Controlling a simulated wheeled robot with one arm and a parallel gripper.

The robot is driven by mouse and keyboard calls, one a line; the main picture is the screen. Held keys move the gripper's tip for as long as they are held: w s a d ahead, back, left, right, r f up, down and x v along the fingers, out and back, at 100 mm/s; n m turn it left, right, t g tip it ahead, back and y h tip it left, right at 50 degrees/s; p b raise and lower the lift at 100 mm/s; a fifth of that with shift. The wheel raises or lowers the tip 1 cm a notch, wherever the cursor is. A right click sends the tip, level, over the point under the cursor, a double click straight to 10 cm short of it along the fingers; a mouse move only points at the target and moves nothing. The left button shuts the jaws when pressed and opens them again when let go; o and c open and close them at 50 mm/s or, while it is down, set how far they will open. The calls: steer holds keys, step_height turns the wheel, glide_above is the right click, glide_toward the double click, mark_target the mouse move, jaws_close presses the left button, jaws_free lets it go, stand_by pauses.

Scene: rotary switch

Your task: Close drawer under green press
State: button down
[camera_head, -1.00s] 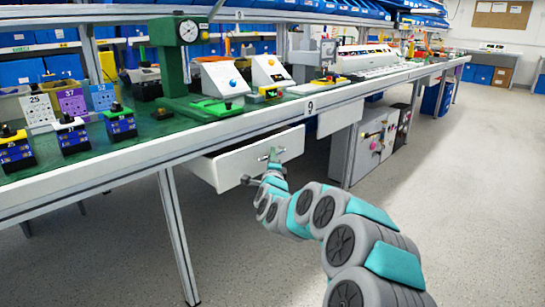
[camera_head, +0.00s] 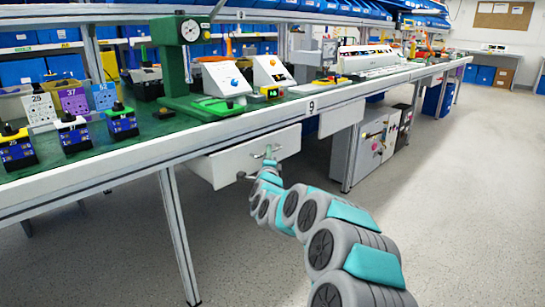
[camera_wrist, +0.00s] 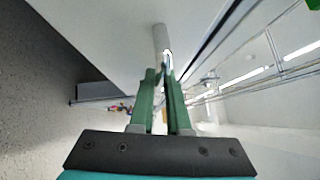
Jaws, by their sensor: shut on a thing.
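The white drawer (camera_head: 228,166) hangs under the workbench, below the green press (camera_head: 172,60) that stands on the bench top. Its front stands a little out from under the bench edge. My gripper (camera_head: 269,158) is at the handle on the drawer front, toward its right side. In the wrist view my gripper's green fingers (camera_wrist: 162,80) are closed together around the end of the grey handle (camera_wrist: 161,40), against the white drawer front (camera_wrist: 105,35). The fingers hide part of the handle.
The workbench (camera_head: 90,170) runs across the view, with a metal leg (camera_head: 180,235) left of the drawer. A grey cabinet (camera_head: 365,145) stands under the bench to the right. The floor (camera_head: 450,200) on the right is clear.

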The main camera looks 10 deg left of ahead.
steer(key=shift+w+a, duration=0.6)
steer(key=shift+a, duration=0.1)
steer(key=c, duration=1.2)
jaws_free()
steer(key=shift+o, duration=0.2)
steer(key=shift+a+f, duration=0.1)
steer(key=s+d, duration=0.1)
steer(key=s, duration=0.6)
steer(key=shift+s+f, duration=0.3)
steer(key=shift+f, duration=0.15)
